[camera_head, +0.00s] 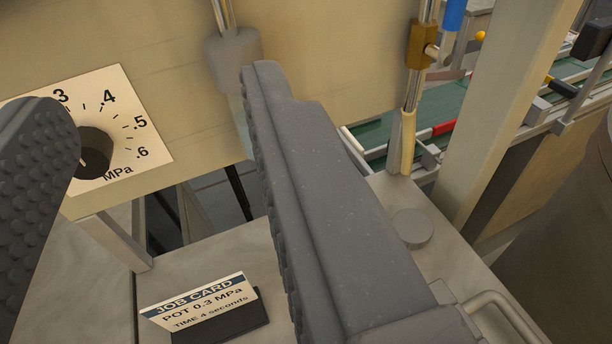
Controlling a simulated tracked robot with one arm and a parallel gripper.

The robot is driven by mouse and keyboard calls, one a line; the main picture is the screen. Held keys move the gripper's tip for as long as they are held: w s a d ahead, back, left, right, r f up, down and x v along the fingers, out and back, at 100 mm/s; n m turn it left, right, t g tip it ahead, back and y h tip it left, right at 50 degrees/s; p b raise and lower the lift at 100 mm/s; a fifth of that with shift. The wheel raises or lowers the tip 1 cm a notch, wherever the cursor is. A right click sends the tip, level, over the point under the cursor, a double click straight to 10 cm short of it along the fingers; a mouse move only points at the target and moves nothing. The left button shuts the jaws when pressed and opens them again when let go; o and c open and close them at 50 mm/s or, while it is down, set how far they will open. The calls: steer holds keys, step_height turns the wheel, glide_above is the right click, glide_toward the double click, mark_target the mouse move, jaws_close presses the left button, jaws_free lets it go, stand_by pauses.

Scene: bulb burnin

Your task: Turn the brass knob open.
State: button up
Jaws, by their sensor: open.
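My gripper (155,88) is open, its two grey fingers wide apart with nothing between them that they touch. A brass-coloured block (421,44) sits on a thin metal pipe at the upper right, beyond the right finger. A blue handle (453,18) stands beside the block, cut by the top edge. I cannot tell whether this block is the brass knob; no other clear brass knob shows. A dark round knob (97,146) with a pale pointer mark sits on a white MPa dial plate (148,128) at the left, partly hidden by the left finger.
A job card (202,300) reading "POT 0.3 MPa, TIME 4 seconds" stands on the bench below. A grey cylinder (232,52) hangs on a pipe behind the right fingertip. A grey disc (411,228) lies at the right. A beige post (505,105) stands before a green conveyor (372,138).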

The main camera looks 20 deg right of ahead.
steer(key=w+d+f+y+b, duration=0.1)
steer(key=w+d+f+b, duration=0.1)
steer(key=f, duration=0.6)
steer(key=w+d+f+y+b, duration=0.1)
steer(key=w+d+f, duration=0.1)
steer(key=f, duration=0.6)
steer(key=w+b, duration=0.1)
steer(key=w, duration=0.6)
steer(key=shift+r, duration=0.1)
jaws_close()
steer(key=shift+d+n, duration=0.1)
steer(key=shift+n, duration=0.2)
